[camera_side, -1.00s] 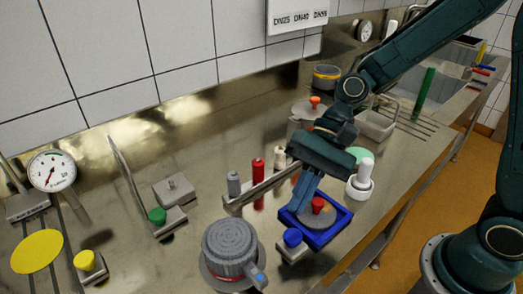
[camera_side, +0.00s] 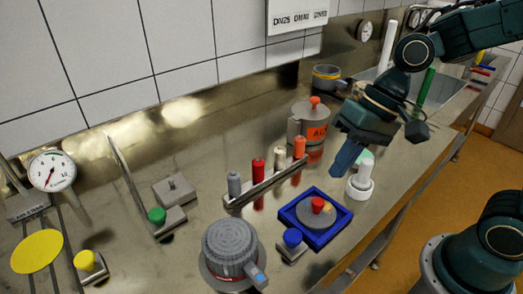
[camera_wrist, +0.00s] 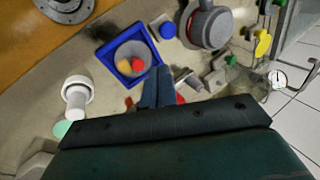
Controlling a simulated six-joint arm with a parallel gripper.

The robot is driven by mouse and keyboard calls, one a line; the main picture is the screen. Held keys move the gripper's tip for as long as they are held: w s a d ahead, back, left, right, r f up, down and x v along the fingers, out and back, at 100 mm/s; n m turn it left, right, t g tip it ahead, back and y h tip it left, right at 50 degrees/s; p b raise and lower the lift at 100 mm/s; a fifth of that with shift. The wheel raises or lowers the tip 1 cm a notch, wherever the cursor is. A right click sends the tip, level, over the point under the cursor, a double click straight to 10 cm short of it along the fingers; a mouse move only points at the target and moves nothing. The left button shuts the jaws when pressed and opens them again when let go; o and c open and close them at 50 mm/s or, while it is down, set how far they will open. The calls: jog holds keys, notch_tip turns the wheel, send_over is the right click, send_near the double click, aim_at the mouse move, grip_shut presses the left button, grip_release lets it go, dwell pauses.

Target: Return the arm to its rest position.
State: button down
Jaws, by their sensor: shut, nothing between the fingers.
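My gripper (camera_side: 345,158) is shut and empty in the side view, raised above the bench to the right of the peg rail. In the wrist view its fingers (camera_wrist: 157,88) are together. The blue square tray (camera_side: 342,232) sits on the bench below and to the left of the gripper, holding a round grey piece with a red knob (camera_side: 317,205). The tray also shows in the wrist view (camera_wrist: 104,58). A white cylindrical piece (camera_side: 361,182) stands just below and right of the gripper in the side view.
A metal pot (camera_side: 299,132) with an orange knob stands behind the gripper. A rail with several coloured pegs (camera_side: 258,172) is to the left. A round grey mould (camera_side: 230,245) and a blue-knobbed block (camera_side: 292,240) are at the front. A green upright (camera_side: 426,88) stands at the back right.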

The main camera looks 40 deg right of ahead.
jog(key=s+d+r+n+t+h, duration=0.2)
jog(key=s+d+r, duration=0.4)
jog(key=d, duration=0.5)
jog(key=shift+s+d+n+t+h, duration=0.2)
jog(key=shift+s+n+t+h, duration=0.2)
jog(key=shift+s+t+h, duration=0.8)
